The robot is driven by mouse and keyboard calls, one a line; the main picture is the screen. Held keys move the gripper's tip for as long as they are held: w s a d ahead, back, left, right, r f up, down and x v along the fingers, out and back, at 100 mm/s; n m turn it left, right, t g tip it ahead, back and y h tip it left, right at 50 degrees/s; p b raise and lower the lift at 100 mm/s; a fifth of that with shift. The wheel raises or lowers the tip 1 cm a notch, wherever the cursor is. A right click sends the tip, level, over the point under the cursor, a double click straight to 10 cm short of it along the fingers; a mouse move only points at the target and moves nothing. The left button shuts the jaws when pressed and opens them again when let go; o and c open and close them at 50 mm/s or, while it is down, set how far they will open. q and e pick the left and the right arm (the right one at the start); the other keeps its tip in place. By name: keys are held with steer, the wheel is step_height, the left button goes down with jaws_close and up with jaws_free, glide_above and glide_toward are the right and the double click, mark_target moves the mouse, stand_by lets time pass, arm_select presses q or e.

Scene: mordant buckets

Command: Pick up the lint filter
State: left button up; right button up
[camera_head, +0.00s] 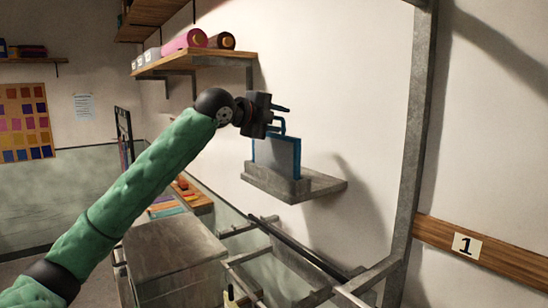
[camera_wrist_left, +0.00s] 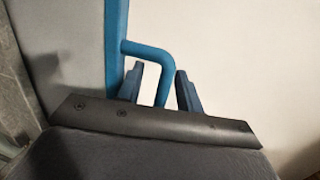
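The lint filter (camera_head: 284,155) is a flat grey panel with a blue frame and a blue handle on its upper part. It stands upright in a grey holder on a wall ledge. My left gripper (camera_head: 284,117) is at the handle, above the panel. In the left wrist view, the blue handle (camera_wrist_left: 150,50) of the filter bends down between the two fingers of my left gripper (camera_wrist_left: 159,70). The fingers are apart, with a visible gap between the left finger and the handle. The handle's lower end is hidden behind the gripper body. My right gripper is out of view.
The grey ledge (camera_head: 325,186) juts from the wall. A wooden shelf (camera_head: 190,62) with rolls is above left. A metal post (camera_head: 415,130) stands right, and metal rails (camera_head: 300,250) run below. The wall between ledge and post is clear.

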arm_select(q)
jaws_close()
